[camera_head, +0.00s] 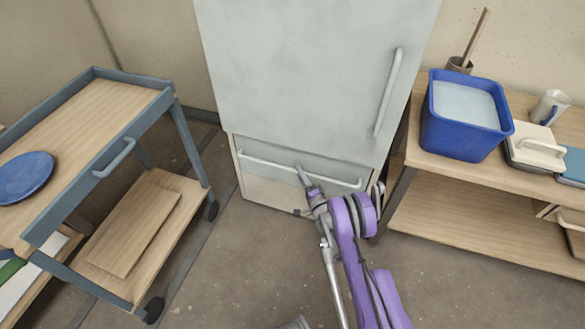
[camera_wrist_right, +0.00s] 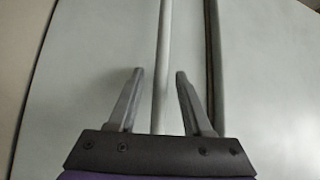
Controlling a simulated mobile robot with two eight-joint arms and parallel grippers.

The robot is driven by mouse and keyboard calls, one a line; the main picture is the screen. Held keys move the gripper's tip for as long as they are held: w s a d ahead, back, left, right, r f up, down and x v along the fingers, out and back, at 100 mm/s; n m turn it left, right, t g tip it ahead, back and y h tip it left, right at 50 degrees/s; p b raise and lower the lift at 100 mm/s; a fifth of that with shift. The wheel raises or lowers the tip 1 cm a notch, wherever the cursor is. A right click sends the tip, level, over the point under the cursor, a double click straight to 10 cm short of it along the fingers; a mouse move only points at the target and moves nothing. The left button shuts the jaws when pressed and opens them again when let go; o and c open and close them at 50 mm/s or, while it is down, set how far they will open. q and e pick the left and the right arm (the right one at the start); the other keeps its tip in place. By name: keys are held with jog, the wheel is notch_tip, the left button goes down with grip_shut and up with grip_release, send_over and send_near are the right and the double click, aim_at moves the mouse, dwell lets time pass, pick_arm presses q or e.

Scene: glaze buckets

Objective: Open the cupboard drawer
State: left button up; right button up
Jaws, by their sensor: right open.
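The cupboard (camera_head: 310,60) is a pale grey-white unit at the back, with a large upper door and a low drawer (camera_head: 262,165) beneath it. The drawer's handle (camera_head: 262,162) is a long horizontal bar. My right gripper (camera_head: 303,176) reaches to the middle of this bar. In the right wrist view, the right gripper (camera_wrist_right: 160,72) is open, and the handle bar (camera_wrist_right: 163,50) runs between its two fingers, with a gap on either side. The drawer looks shut, with a dark seam beside the bar in the wrist view. My left gripper is out of view.
A grey-blue trolley (camera_head: 125,140) with a blue plate (camera_head: 25,177) stands at the left. At the right, a wooden table (camera_head: 440,168) holds a blue bucket (camera_head: 462,130), a mug and lidded boxes. The floor (camera_head: 240,255) before the cupboard is clear apart from my arm.

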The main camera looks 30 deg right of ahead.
jog(key=shift+w, duration=0.15)
jog(key=shift+c, duration=0.3)
grip_shut()
dwell(1.1)
